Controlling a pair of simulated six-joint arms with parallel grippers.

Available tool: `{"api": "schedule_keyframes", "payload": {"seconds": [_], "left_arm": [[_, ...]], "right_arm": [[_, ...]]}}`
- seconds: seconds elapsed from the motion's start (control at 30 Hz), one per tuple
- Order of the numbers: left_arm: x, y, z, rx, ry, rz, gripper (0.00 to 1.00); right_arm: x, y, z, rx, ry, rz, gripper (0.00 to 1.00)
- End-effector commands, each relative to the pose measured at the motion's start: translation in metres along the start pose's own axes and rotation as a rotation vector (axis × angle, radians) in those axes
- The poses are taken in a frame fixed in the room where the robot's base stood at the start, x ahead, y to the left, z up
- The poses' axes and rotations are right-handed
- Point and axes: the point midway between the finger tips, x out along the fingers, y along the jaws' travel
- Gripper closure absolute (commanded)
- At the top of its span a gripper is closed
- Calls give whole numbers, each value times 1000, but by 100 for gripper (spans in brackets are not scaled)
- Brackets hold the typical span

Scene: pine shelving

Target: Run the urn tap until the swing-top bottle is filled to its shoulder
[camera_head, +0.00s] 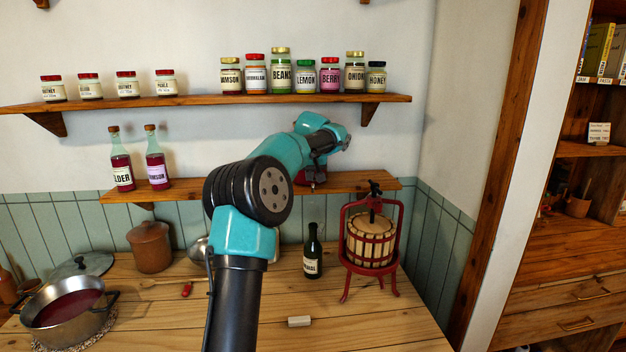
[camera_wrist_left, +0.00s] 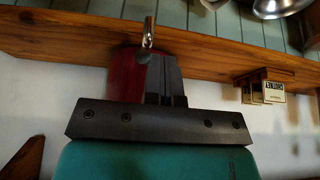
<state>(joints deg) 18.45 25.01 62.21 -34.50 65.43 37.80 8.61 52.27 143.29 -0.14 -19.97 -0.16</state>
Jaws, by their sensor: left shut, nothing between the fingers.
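A dark green bottle (camera_head: 312,255) with a pale label stands upright on the wooden counter below the lower shelf. I cannot make out its swing top or the liquid level inside. A red body, seemingly the urn (camera_head: 301,178), sits at the lower shelf, mostly hidden behind my left arm. The red urn (camera_wrist_left: 125,78) also shows in the left wrist view, with a metal tap (camera_wrist_left: 148,36) in front of it. My left gripper (camera_head: 319,162) is shut and empty close to the tap; its fingers (camera_wrist_left: 166,72) are just beside it. I cannot tell whether they touch. My right gripper is not in view.
A red fruit press (camera_head: 371,243) stands right of the bottle. A pot of red liquid (camera_head: 66,308) and a brown crock (camera_head: 150,248) are at left. Two corked bottles (camera_head: 122,165) stand on the lower shelf (camera_head: 190,186); jars line the upper one. A small pale block (camera_head: 299,321) lies in front.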

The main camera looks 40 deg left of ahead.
Motion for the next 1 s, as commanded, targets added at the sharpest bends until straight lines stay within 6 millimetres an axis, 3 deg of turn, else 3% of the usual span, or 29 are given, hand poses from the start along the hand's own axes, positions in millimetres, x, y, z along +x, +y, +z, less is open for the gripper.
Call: {"api": "schedule_keyframes", "payload": {"seconds": [0.33, 1.0], "left_arm": [[0, 9, 0, 1, 1, 2, 100], [-3, 2, -2, 1, 2, 1, 100]], "right_arm": [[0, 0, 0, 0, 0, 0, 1], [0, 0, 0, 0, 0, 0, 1]]}}
